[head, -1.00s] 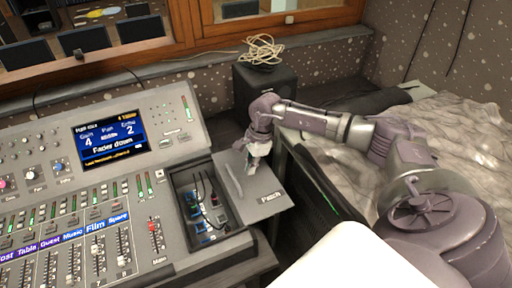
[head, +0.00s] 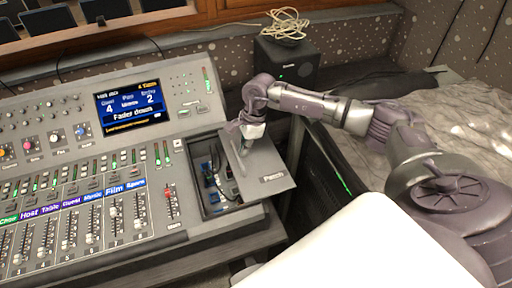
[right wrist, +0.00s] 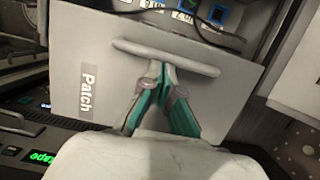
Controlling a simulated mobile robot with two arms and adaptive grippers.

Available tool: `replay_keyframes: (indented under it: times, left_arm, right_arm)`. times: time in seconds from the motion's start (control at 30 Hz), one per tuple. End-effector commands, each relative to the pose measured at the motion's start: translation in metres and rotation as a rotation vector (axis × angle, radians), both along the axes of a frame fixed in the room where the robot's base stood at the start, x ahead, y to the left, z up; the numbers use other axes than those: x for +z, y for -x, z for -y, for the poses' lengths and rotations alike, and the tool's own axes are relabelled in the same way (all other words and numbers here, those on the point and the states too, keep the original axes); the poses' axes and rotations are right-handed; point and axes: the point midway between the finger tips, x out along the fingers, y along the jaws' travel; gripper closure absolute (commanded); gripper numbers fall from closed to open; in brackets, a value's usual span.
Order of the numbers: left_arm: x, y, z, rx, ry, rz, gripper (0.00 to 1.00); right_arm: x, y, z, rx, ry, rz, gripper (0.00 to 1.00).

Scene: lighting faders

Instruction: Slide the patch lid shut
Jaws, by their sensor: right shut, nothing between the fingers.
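The patch lid (head: 268,160) is a flat grey plate marked "Patch" with a raised bar handle. It covers part of the dark patch compartment (head: 209,197) at the console's right end; a strip on the left stays open, with cables and blue sockets inside. In the right wrist view the lid (right wrist: 105,70) fills the middle, with the bar handle (right wrist: 195,62) across it. My right gripper (head: 244,148) is shut and empty at the bar. In the right wrist view its fingertips (right wrist: 163,70) are on the label side of the bar, seemingly touching it. My left gripper is out of view.
The mixing console (head: 85,190) with faders and a lit screen (head: 131,107) lies left of the compartment. A black speaker (head: 287,62) with a coiled cable (head: 280,25) stands behind. A dark rack with a green light (head: 335,175) is right of the lid.

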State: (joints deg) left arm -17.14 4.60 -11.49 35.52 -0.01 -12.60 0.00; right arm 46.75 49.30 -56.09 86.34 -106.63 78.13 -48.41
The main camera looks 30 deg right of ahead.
Motion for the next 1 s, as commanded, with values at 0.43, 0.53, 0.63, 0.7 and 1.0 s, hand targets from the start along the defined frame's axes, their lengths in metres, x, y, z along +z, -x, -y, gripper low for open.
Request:
replay_keyframes:
  times: [0.43,0.53,0.63,0.7,1.0]
  left_arm:
    - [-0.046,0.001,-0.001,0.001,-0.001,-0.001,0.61]
    - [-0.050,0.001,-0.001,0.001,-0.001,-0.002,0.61]
    - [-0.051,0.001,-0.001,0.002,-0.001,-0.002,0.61]
    - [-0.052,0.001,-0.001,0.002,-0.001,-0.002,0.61]
    - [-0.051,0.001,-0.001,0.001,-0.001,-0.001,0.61]
  right_arm:
    - [-0.003,-0.024,-0.099,0.003,-0.002,0.002,1.00]
    - [-0.002,-0.027,-0.109,0.001,0.000,0.002,1.00]
    - [-0.001,-0.028,-0.115,0.001,-0.001,0.001,1.00]
    - [0.000,-0.028,-0.118,0.001,-0.002,0.002,1.00]
    - [0.001,-0.028,-0.120,0.003,-0.007,0.002,1.00]
